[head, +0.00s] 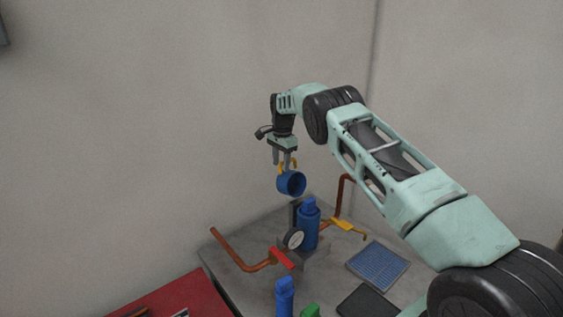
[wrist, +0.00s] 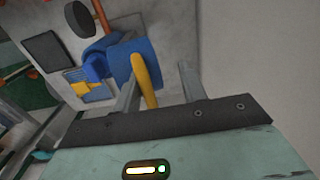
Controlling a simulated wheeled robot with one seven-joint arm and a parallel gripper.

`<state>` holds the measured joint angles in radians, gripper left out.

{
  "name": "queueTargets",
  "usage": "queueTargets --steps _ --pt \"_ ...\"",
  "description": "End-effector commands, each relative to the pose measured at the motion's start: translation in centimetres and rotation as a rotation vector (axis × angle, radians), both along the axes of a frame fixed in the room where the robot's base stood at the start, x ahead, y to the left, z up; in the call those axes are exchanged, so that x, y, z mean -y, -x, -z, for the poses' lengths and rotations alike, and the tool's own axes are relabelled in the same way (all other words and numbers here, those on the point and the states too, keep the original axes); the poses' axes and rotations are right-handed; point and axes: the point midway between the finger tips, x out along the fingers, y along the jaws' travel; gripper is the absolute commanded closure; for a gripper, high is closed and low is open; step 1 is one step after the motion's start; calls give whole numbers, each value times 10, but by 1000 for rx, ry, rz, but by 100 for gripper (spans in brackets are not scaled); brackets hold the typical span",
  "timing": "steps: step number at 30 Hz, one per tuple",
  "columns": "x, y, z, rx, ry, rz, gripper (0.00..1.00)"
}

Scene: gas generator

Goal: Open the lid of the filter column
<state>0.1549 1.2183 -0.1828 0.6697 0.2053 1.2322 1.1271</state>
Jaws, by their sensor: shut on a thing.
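A blue cup-shaped lid (head: 291,184) with a yellow handle (wrist: 146,82) hangs in the air above and slightly left of the blue filter column (head: 309,235). Its hollow side is tilted toward the right in the head view. My gripper (head: 285,161) is shut on the yellow handle, and the lid (wrist: 133,60) shows beyond the fingers (wrist: 160,78) in the wrist view. The lid is apart from the column. The column stands upright on the table with a blue piece (head: 309,205) showing at its top.
A gauge (head: 293,239) and copper pipes (head: 236,251) with a red handle (head: 281,258) and a yellow handle (head: 342,224) surround the column. A blue-gridded tray (head: 377,265) and a dark pad (head: 366,303) lie to the right. Blue (head: 285,297) and green (head: 310,311) objects stand in front.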

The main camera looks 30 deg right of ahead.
Motion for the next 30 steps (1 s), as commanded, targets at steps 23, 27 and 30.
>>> queueTargets --steps 23,27,30 --pt "3 -3 -8 14 7 0 66" --pt "3 -3 -19 18 8 1 66" --pt "3 -2 -35 20 8 1 66"
